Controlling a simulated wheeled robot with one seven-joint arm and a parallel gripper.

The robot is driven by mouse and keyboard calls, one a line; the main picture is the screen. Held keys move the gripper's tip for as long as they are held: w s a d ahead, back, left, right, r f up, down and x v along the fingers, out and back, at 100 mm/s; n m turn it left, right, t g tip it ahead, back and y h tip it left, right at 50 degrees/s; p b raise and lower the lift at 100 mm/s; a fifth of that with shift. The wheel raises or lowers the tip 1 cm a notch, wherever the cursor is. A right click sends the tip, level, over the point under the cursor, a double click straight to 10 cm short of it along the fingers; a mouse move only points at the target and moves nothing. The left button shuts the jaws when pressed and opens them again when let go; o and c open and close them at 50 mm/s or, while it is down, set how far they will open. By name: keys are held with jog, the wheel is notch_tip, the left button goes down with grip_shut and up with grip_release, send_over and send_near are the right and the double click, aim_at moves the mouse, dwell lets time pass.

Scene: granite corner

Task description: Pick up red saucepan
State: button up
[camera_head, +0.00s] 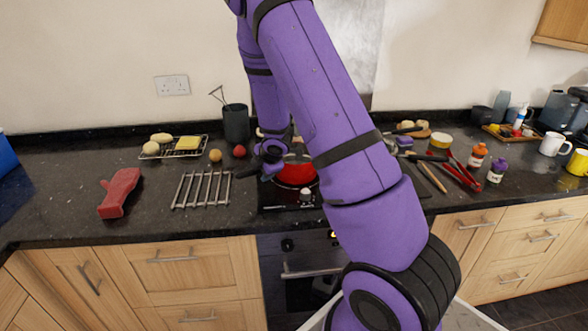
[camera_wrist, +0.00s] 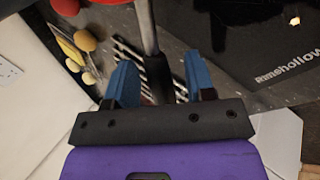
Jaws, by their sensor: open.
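The red saucepan (camera_head: 298,174) stands on the black hob, partly hidden behind my arm. Its handle points left, towards the front edge of the hob. In the wrist view the saucepan's handle (camera_wrist: 147,25), silver then black, runs down between my two blue fingertips. A strip of its red body shows at the top edge of that view. My gripper (camera_wrist: 161,80) is open, with one finger on each side of the handle and gaps visible between. In the head view my gripper (camera_head: 271,152) is small and dark above the handle.
A metal rack (camera_head: 201,189) and a red oven mitt (camera_head: 120,192) lie left of the hob. A dark utensil pot (camera_head: 236,123) and a red ball-like item (camera_head: 239,151) stand behind. Red tongs (camera_head: 461,174) and bottles are at right. The front-left counter has bare room.

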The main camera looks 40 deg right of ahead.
grip_shut()
dwell(1.5)
